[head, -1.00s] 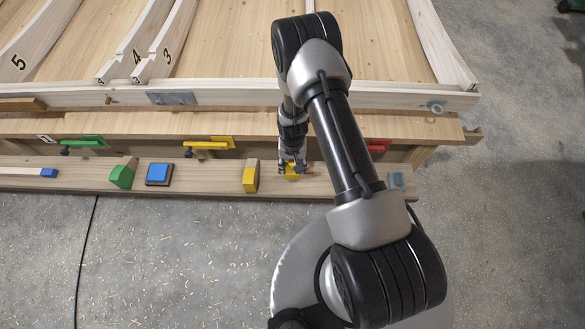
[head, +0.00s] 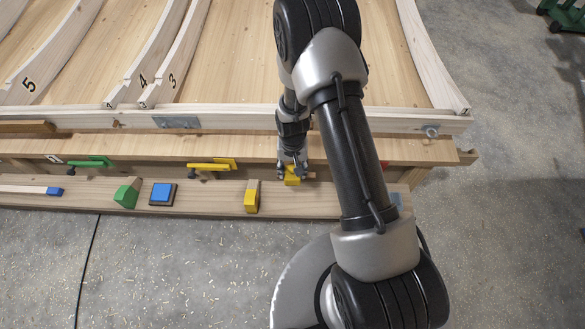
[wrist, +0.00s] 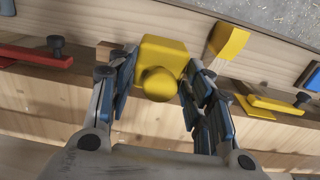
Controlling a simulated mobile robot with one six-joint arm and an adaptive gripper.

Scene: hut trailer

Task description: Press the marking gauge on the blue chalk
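The marking gauge (head: 292,177), yellow with a pale wooden beam, is between the fingers of my gripper (head: 292,166). In the wrist view the gauge (wrist: 161,62) shows a round knob facing the camera, and both blue-padded fingers close on its sides. It appears held above the wooden ledge. The blue chalk (head: 161,193) looks like a square blue block on a dark base, flat on the ledge well to the left of my gripper. Only a blue bit with a dark edge shows at the right of the wrist view (wrist: 302,98).
A yellow block (head: 252,197) stands on the ledge (head: 218,194) between gauge and chalk. A green block (head: 126,194) and a blue-ended stick (head: 54,191) lie farther left. Green (head: 88,162) and yellow (head: 211,164) clamps line the bench behind.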

